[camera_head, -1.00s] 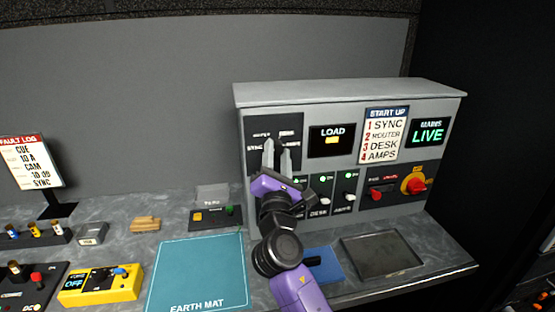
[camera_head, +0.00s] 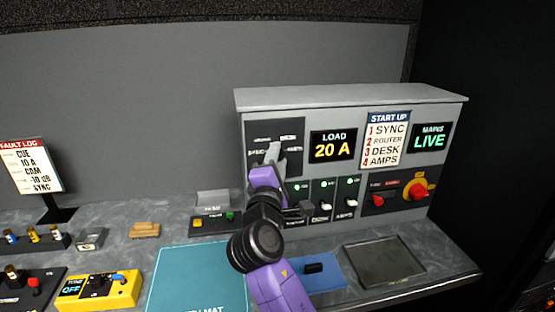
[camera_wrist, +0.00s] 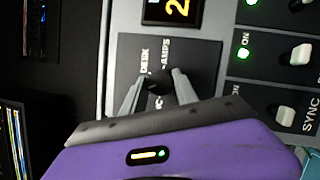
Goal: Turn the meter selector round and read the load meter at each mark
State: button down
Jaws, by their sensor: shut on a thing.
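My gripper (camera_wrist: 155,92) is shut on the black meter selector knob (camera_wrist: 158,82) on the dark selector plate (camera_wrist: 128,60), seen in the wrist view. The plate shows "DESK", "AMPS" and a partly hidden "NC" mark around the knob. In the head view my purple gripper (camera_head: 270,158) is in front of the selector panel (camera_head: 291,133) and hides the knob. The load meter (camera_head: 333,145) reads "LOAD 20 A" in yellow. Its edge also shows in the wrist view (camera_wrist: 172,10). Which mark the knob points to cannot be told.
Right of the selector are switches with green lamps (camera_head: 324,185), a start-up card (camera_head: 386,138), a mains display reading "LIVE" (camera_head: 431,138) and a red rotary switch (camera_head: 417,191). On the bench lie a teal earth mat (camera_head: 190,275), a grey tray (camera_head: 383,262) and a yellow meter (camera_head: 97,290).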

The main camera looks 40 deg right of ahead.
dwell(0.4)
jog(key=c, duration=0.9)
grip_release()
jog(key=shift+c, duration=0.2)
jog(key=b+v, duration=0.1)
jog(key=v, duration=0.6)
jog(key=shift+s+a+b, duration=0.25)
jog(key=shift+a+b, duration=0.05)
jog(key=shift+f, duration=0.1)
